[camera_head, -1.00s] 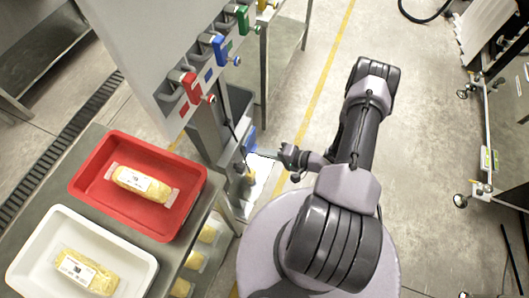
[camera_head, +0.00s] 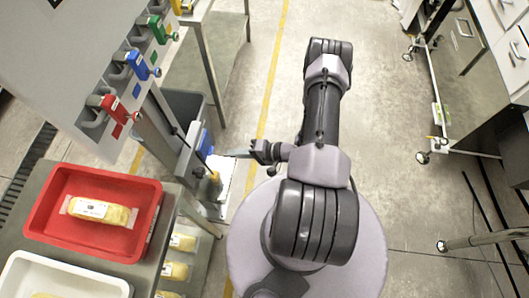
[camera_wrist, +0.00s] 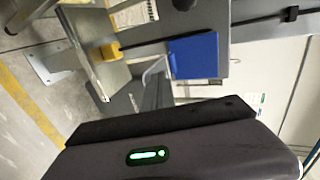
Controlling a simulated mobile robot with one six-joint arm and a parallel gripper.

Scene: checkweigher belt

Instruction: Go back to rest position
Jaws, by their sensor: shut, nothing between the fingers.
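My gripper (camera_head: 256,152) is at the end of my folded arm, in the middle of the head view. It points left toward the stand with the white tray and is small there. It is shut and empty. In the wrist view its dark housing (camera_wrist: 165,150) with a green light fills the bottom, and the fingertips cannot be made out. No task object is held.
A red tray (camera_head: 40,235) with a wrapped yellow pack (camera_head: 98,212) and a white tray (camera_head: 15,270) stand on the left bench. Red (camera_head: 113,108), blue (camera_head: 137,64) and green (camera_head: 157,28) handles hang on a panel. The floor right of my arm is open.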

